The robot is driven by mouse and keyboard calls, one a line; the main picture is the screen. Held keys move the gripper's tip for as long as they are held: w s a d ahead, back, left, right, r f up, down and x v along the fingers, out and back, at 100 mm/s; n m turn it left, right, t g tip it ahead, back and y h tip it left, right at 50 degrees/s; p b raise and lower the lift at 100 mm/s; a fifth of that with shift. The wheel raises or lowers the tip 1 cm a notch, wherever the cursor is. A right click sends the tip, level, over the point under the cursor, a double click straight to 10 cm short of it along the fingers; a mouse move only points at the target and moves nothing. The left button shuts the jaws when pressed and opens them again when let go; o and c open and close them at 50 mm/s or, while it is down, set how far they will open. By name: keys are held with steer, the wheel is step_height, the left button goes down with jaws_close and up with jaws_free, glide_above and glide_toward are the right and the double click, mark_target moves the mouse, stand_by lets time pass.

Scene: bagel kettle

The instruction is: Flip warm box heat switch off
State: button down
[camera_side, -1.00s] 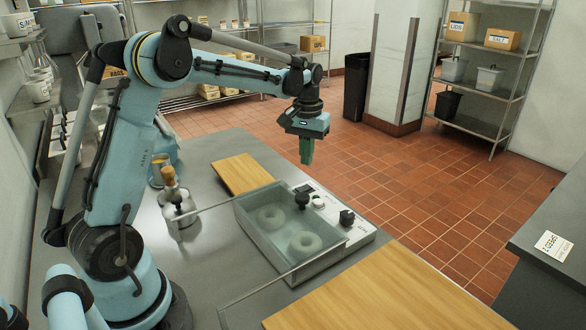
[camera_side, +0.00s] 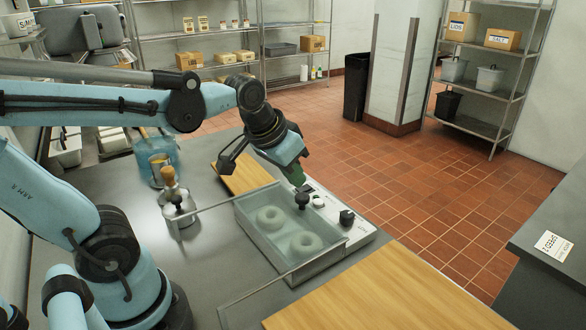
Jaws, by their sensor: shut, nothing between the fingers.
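The warm box (camera_side: 268,254) is a glass-walled grey tray on the steel counter. Two bagels (camera_side: 270,217) lie inside it. Its white control panel (camera_side: 357,238) runs along the right side and carries dark knobs (camera_side: 346,217), a white dial (camera_side: 318,201) and a small dark switch (camera_side: 308,189) at the far end. My gripper (camera_side: 297,180) is shut and empty, with its green fingers tilted down just above the far end of the panel, by the switch. I cannot tell whether the fingers touch it.
A wooden board (camera_side: 243,178) lies behind the box, partly under my gripper. A larger board (camera_side: 390,296) lies in front. A clear glass panel (camera_side: 250,300) is at the box's front left.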

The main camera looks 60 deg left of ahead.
steer(key=shift+m+t, duration=0.6)
steer(key=shift+t, duration=0.2)
steer(key=shift+s+d+f, duration=0.35)
steer(key=shift+s, duration=0.25)
steer(key=shift+s+d+f, duration=0.4)
steer(key=shift+s, duration=0.15)
steer(key=shift+s+d+f, duration=0.35)
steer(key=shift+s, duration=0.25)
steer(key=shift+r, duration=0.1)
step_height(320, 180, up, 4)
steer(key=n+g, duration=0.9)
steer(key=n, duration=0.9)
glide_above(301, 189)
steer(key=w, duration=0.2)
steer(key=f, duration=0.4)
steer(key=s+f, duration=0.1)
steer(key=f, duration=0.9)
steer(key=shift+s, duration=0.4)
